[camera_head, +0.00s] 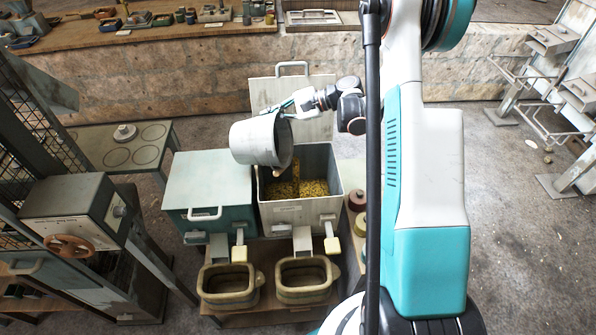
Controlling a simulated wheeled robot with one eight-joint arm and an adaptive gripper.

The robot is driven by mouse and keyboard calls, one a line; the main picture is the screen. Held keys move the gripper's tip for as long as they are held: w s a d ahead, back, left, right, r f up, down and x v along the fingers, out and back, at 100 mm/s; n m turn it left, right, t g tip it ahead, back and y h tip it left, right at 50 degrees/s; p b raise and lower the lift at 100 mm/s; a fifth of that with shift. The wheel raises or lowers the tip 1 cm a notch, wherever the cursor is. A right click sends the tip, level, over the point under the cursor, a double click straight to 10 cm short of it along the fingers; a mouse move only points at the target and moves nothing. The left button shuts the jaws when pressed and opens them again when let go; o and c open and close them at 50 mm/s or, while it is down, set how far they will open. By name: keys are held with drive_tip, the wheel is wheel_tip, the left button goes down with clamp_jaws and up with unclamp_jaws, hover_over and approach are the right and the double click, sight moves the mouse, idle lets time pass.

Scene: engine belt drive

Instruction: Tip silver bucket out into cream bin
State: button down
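The silver bucket (254,142) hangs in the air at the centre, tilted strongly onto its side, with its rim toward the right. It is above the back left part of the cream bin (299,212). The bin's lid (318,122) stands open behind it, and yellow pieces (300,188) lie inside. My gripper (288,106) is at the upper right edge of the bucket and appears to hold it there; the fingertips are small and partly hidden. I cannot see whether anything is left in the bucket.
A teal bin (207,183) with a shut lid stands left of the cream bin. Two olive tubs (305,279) sit in front, below the bins' chutes. A grey box with a handwheel (70,246) stands at left. Round canisters (357,199) are close on the right.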

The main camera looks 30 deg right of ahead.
drive_tip(key=shift+s+d+f+t+y+b, duration=0.15)
drive_tip(key=shift+s+d+t+y+b, duration=0.15)
drive_tip(key=shift+s+d+y+b, duration=0.55)
idle(1.8)
drive_tip(key=shift+s+d+f+t+y+b, duration=0.2)
drive_tip(key=shift+d+t+b, duration=0.15)
drive_tip(key=shift+b, duration=0.75)
drive_tip(key=shift+s+d+f+t+y+b, duration=0.15)
drive_tip(key=shift+d+f+t+b, duration=0.2)
drive_tip(key=shift+b, duration=0.75)
idle(1.0)
drive_tip(key=shift+s+d+r+y+b, duration=0.25)
drive_tip(key=shift+s+d+y+b, duration=0.25)
drive_tip(key=shift+b, duration=0.45)
idle(1.2)
